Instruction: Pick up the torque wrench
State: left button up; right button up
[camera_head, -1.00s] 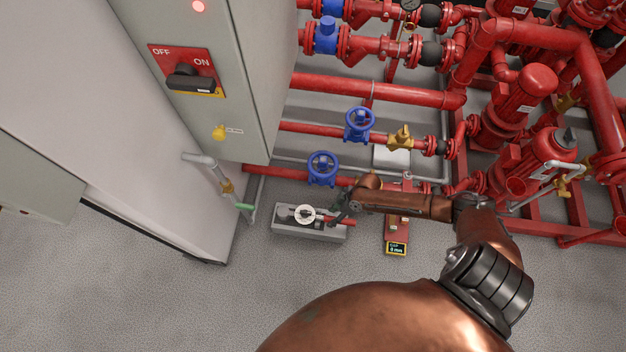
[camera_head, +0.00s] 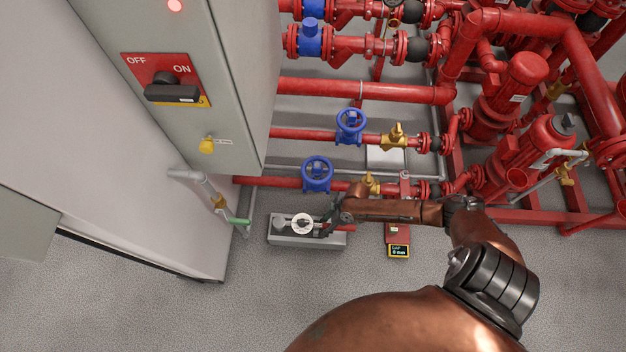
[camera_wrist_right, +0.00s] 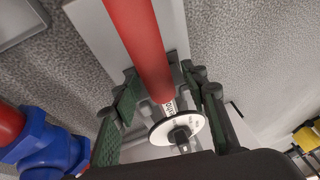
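The torque wrench (camera_head: 302,224) has a white round dial and a red handle. It lies on a grey block-like stand (camera_head: 285,241) on the floor. The wrist view shows the red handle of the wrench (camera_wrist_right: 142,45) with the white dial below it. My right gripper (camera_head: 327,224) is at the wrench, just right of the dial. In the wrist view, the green-padded fingers of my right gripper (camera_wrist_right: 160,85) are open on either side of the wrench, with gaps visible. Part of the handle is hidden behind the gripper in the head view. My left gripper is not in view.
A red device with a small display (camera_head: 399,251) stands right of the stand. Blue valve wheels (camera_head: 317,174) and red pipes are behind. A grey cabinet (camera_head: 235,90) is at left. The floor in front is clear.

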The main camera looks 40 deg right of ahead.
grip_shut()
dwell(0.7)
jog(key=shift+w, duration=0.1)
